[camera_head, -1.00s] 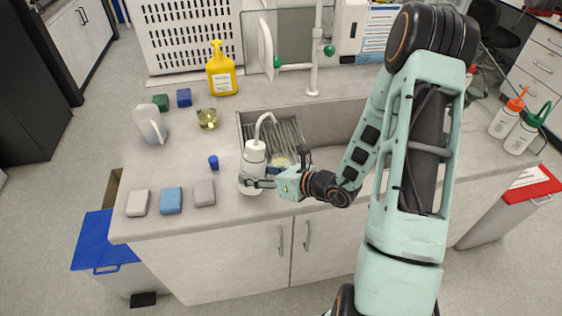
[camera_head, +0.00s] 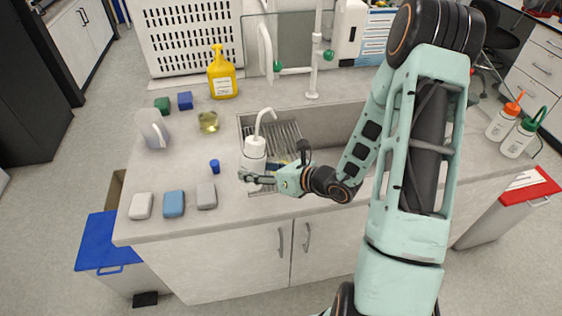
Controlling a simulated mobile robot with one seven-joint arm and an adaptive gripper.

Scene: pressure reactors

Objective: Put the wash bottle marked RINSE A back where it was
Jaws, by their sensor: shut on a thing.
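A white wash bottle (camera_head: 253,163) with a white cap and a bent spout stands upright at the left end of the sink, near the counter's front edge. My gripper (camera_head: 259,179) is shut on its lower body from the front right. I cannot read any marking on it, nor tell whether its base touches the counter. Two other wash bottles stand at the far right, one with an orange cap (camera_head: 503,124) and one with a green cap (camera_head: 520,139).
The sink (camera_head: 325,127) opens behind and right of my gripper. Left on the counter are a blue cap (camera_head: 214,166), a white jug (camera_head: 154,129), several sponge-like blocks (camera_head: 174,203) and a glass beaker (camera_head: 208,122). A yellow pump bottle (camera_head: 222,76) stands behind. Bare counter lies between blocks and jug.

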